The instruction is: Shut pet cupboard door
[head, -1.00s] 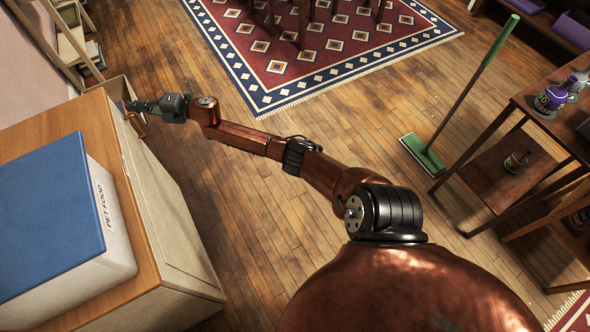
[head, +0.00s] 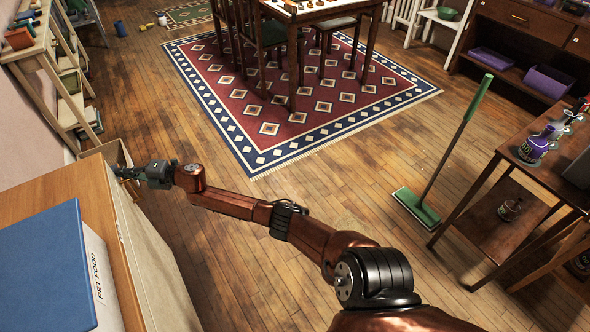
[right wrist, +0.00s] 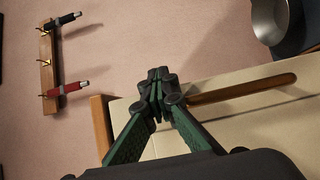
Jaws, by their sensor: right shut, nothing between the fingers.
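The pet cupboard (head: 62,190) stands at the left of the head view, with a wooden top and cream front. Its cream door (head: 160,265) runs along the side facing the room. I cannot tell how far the door stands from the frame. A wooden bar handle (right wrist: 242,88) lies across a cream panel in the right wrist view. My right gripper (head: 120,171) is at the cupboard's far corner, shut and empty. In the wrist view its fingertips (right wrist: 158,80) are just left of the handle's end; contact is unclear. My left gripper is out of view.
A blue-lidded pet food box (head: 50,265) sits on the cupboard. A wooden shelf rack (head: 50,75) stands beyond. A hook rack (right wrist: 48,70) is on the wall. The floor between is clear.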

